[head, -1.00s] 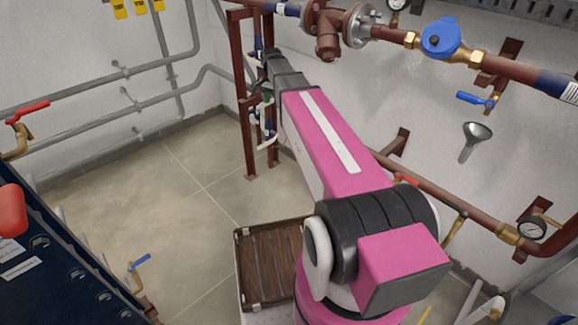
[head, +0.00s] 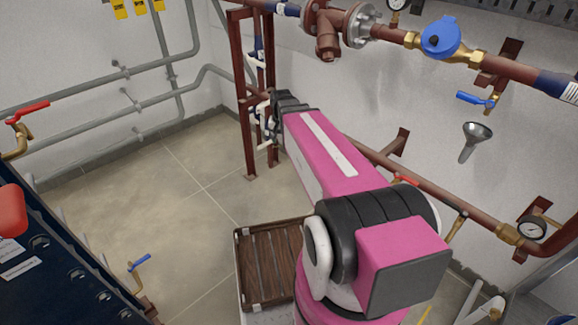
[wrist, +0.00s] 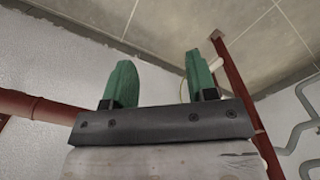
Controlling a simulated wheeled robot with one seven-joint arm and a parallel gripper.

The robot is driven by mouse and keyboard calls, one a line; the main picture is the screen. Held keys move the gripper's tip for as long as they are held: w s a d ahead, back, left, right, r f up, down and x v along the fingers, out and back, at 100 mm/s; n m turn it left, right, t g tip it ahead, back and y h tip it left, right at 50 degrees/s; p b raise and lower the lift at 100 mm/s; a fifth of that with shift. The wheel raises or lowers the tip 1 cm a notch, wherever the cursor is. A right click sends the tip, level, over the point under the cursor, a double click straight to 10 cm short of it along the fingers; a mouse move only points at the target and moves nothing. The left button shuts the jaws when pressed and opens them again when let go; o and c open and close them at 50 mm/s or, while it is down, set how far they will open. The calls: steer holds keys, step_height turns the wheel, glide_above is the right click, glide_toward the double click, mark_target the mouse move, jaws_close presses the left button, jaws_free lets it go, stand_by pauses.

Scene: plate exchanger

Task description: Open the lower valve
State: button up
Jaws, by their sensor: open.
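My gripper (wrist: 159,78) is open and empty in the wrist view, its two green fingers apart. In the head view its dark wrist end is at the red-brown stand, and the fingers cannot be made out. White valve parts show on the stand beside and below my wrist, with a low white one (head: 266,144) near the stand's foot. Which one is the lower valve's handle, and its position, I cannot tell. In the wrist view a small white piece (wrist: 215,64) sits close to the right finger; contact is unclear.
The red-brown stand (head: 249,150) also shows in the wrist view (wrist: 238,95). A red-brown pipe (head: 440,202) runs along the wall on the right. A brown slatted crate (head: 270,262) stands below my arm. The tiled floor (head: 180,205) left of the stand is clear.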

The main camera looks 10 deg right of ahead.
steer(key=s+f+n, duration=0.3)
steer(key=s+f, duration=0.2)
steer(key=s, duration=0.5)
steer(key=shift+s+d+n, duration=0.2)
steer(key=shift+s+n, duration=0.1)
steer(key=shift+n, duration=0.1)
steer(key=w+a+r+m, duration=0.1)
steer(key=w+r+m, duration=0.5)
steer(key=w+r, duration=0.75)
steer(key=w+r+m, duration=0.5)
steer(key=w+r, duration=0.5)
steer(key=w, duration=0.7)
step_height(320, 180, down, 11)
steer(key=shift+s+a+r, duration=0.1)
steer(key=shift+a+r, duration=0.05)
jaws_close()
